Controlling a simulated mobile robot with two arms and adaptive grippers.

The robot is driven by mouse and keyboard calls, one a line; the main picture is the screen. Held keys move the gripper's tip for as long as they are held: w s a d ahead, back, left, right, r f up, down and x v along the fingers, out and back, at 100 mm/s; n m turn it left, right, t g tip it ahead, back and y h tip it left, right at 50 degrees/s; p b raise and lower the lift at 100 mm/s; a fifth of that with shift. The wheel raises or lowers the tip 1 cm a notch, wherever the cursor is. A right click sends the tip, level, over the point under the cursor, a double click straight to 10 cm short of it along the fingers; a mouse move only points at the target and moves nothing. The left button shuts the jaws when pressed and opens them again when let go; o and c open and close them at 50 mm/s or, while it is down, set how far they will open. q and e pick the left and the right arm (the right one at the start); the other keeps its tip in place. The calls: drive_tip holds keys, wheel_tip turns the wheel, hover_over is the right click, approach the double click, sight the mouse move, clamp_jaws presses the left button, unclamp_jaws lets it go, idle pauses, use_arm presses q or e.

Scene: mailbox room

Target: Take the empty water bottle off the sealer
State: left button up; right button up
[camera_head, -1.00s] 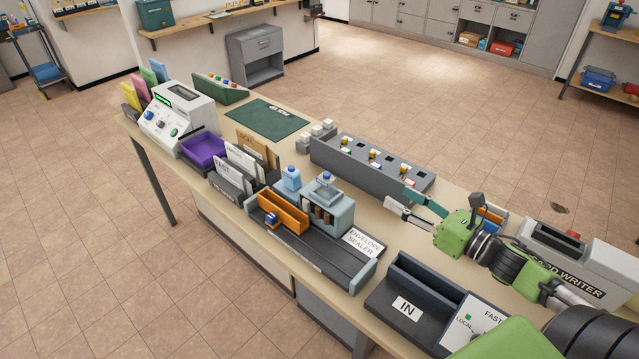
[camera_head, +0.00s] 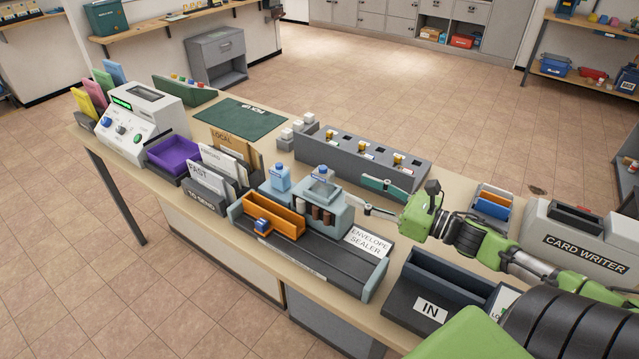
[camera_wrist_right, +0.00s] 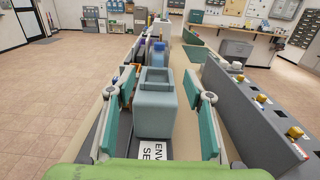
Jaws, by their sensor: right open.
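The envelope sealer (camera_head: 340,222) is a grey-blue housing on a long dark bed on the table. A small clear-looking item with a blue cap (camera_head: 323,170) shows on top of the housing; I cannot tell whether it is a separate bottle. A light blue bottle with a blue cap (camera_head: 280,179) stands upright just left of the housing. In the right wrist view the bottle (camera_wrist_right: 160,57) is partly hidden behind the sealer housing (camera_wrist_right: 155,112). My right gripper (camera_head: 361,193) is open and empty, right of the housing, its fingers pointing toward it. My left gripper is not in view.
An orange tray (camera_head: 273,217) sits on the sealer bed. A grey block with several yellow knobs (camera_head: 362,160) stands behind. The IN tray (camera_head: 450,279) and the card writer (camera_head: 580,248) are on the right. A green mat (camera_head: 240,118) lies bare farther left.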

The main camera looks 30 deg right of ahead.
sight(332, 178)
drive_tip(key=x, duration=0.6)
drive_tip(key=shift+w+p, duration=0.15)
drive_tip(key=shift+p, duration=0.25)
drive_tip(key=shift+w+a+r+p, duration=0.2)
drive_tip(key=shift+w+r+p, duration=0.05)
drive_tip(key=shift+w+p, duration=0.15)
drive_tip(key=p+x, duration=0.1)
drive_tip(key=x, duration=0.2)
drive_tip(key=shift+w+a+f+p, duration=0.15)
drive_tip(key=shift+w+a+p, duration=0.2)
drive_tip(key=shift+w, duration=0.2)
drive_tip(key=c, duration=1)
